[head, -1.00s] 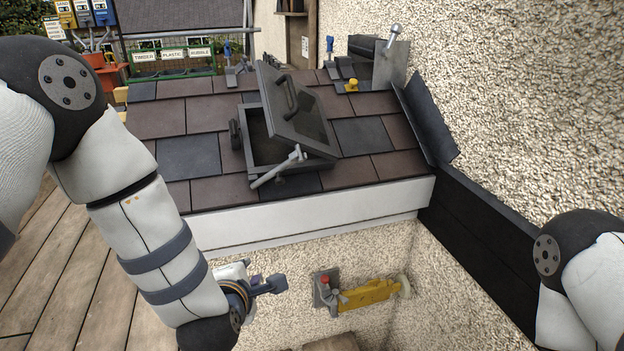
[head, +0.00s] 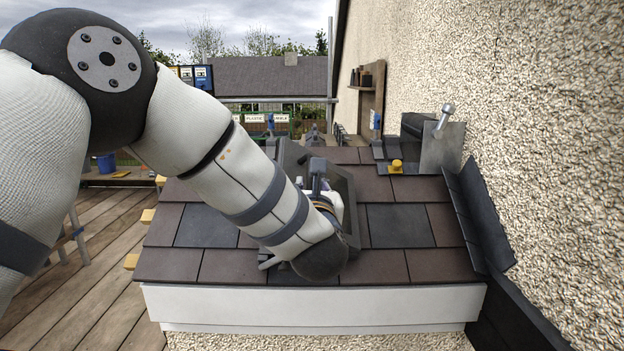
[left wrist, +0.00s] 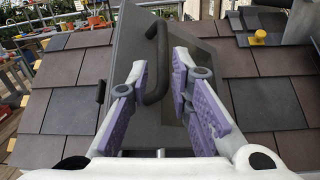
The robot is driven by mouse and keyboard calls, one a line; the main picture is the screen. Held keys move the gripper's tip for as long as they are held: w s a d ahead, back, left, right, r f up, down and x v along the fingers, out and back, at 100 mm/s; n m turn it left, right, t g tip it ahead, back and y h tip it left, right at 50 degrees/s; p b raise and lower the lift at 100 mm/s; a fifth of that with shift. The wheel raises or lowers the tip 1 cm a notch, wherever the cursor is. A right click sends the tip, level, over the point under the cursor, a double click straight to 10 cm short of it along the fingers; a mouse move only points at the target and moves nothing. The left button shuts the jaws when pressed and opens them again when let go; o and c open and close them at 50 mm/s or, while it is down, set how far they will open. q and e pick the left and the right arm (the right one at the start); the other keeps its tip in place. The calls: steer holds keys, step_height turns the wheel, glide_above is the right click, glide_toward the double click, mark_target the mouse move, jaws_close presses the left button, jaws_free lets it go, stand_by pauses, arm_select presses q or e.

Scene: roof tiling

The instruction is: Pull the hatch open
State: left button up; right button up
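The hatch (head: 291,158) is a dark grey framed lid on the tiled roof; my left forearm hides much of it in the head view. In the left wrist view the hatch lid (left wrist: 204,30) fills the middle, with its black curved handle (left wrist: 163,70). My left gripper (head: 318,172) is over the hatch. In the left wrist view the left gripper (left wrist: 160,62) is open, its purple-padded fingers apart on either side of the handle. Contact with the handle cannot be made out. My right gripper is not in view.
Brown and grey tiles (head: 400,225) surround the hatch. A rough wall (head: 540,130) and dark upright flashing (head: 480,215) bound the right side. A yellow knob (head: 396,165) and a metal plate (head: 440,148) stand at the back right. Wooden decking (head: 95,270) lies left.

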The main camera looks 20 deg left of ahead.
mark_target(310, 180)
arm_select(q)
steer(key=x, duration=0.5)
steer(key=shift+w+f+b, duration=0.2)
steer(key=shift+f+b, duration=0.1)
steer(key=shift+w+r, duration=0.25)
steer(key=shift+w, duration=0.1)
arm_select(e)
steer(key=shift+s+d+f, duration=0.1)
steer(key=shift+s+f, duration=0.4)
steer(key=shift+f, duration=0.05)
arm_select(q)
jaws_close()
steer(key=shift+f, duration=0.1)
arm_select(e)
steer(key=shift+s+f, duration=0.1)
